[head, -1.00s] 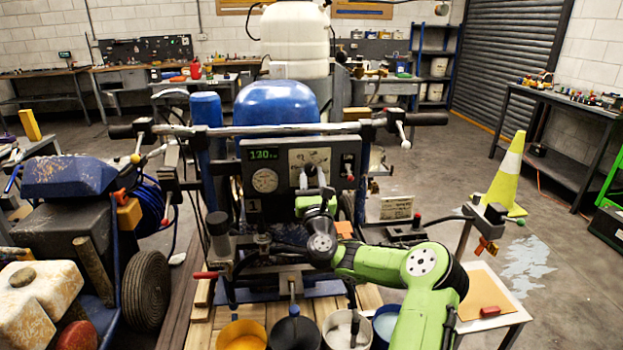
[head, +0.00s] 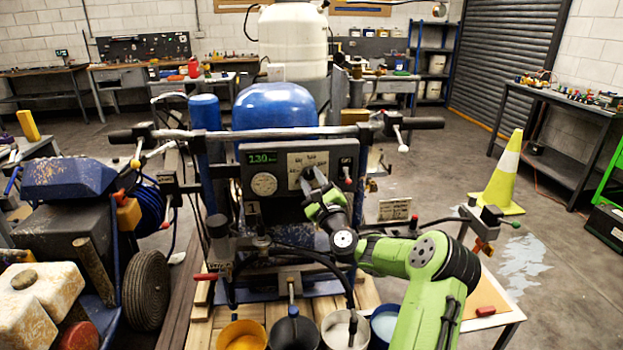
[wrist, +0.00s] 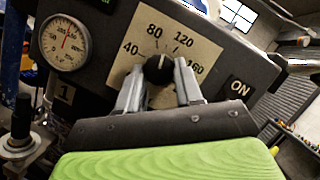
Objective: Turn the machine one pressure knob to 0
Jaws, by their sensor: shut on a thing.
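The pressure knob (wrist: 158,71) is a small black dial on a cream scale plate marked 40, 80, 120 and 160. It sits on the dark control panel of machine one, which carries a "1" label (wrist: 65,94). The knob's light mark points upward in the wrist view, roughly between 80 and 120. My gripper (wrist: 160,66) has one grey finger on each side of the knob and is shut on it. In the head view my gripper (head: 313,174) reaches the panel from the lower right, and its fingers mostly hide the knob.
A round gauge (wrist: 63,43) and a green display (head: 262,158), reading about 130, are left of the knob. Hoses and open paint buckets (head: 293,330) stand below the panel.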

